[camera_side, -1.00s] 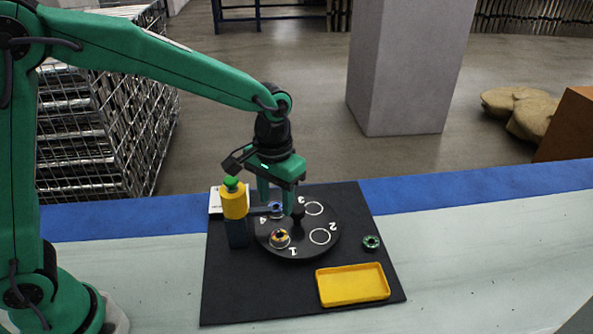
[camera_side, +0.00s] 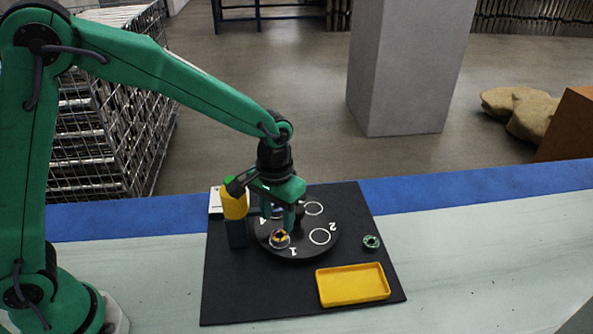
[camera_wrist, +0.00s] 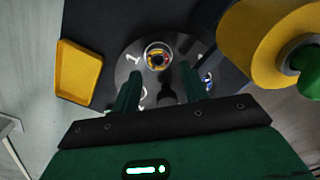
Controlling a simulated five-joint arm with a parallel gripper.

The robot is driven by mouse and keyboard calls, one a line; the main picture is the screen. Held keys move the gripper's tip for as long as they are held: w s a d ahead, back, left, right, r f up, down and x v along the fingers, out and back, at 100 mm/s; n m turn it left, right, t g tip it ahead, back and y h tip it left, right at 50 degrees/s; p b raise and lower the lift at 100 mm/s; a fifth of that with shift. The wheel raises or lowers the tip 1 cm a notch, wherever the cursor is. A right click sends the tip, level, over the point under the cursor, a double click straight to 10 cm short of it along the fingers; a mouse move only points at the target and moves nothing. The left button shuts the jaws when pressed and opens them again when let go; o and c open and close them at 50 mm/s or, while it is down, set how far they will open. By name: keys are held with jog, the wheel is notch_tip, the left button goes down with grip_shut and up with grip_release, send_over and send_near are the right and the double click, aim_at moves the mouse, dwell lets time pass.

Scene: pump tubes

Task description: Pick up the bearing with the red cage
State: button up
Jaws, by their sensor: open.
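A bearing (camera_side: 279,237) with yellow and reddish colour inside its ring sits at the spot marked 1 on a black turntable (camera_side: 300,253). It also shows in the wrist view (camera_wrist: 158,57), ahead of my fingers. A bearing with a blue inside shows in the wrist view (camera_wrist: 207,82) beside the right finger; in the side view it is mostly hidden behind my gripper. A bearing with green colouring (camera_side: 371,242) lies on the mat to the right. My gripper (camera_side: 279,222) is open and empty, low over the turntable, just behind the bearing at 1; it shows in the wrist view (camera_wrist: 160,76).
A yellow tray (camera_side: 352,286) lies at the mat's front right. A yellow and dark blue post with a green top (camera_side: 235,212) stands close to my gripper's left. A dark knob (camera_side: 299,215) rises from the turntable's middle. The spots marked 2 and 3 look empty.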

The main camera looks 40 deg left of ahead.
aim_at(279, 235)
jog(key=shift+d+f, duration=0.1)
jog(key=shift+f, duration=2.25)
jog(key=shift+c, duration=0.2)
jog(key=c, duration=0.7)
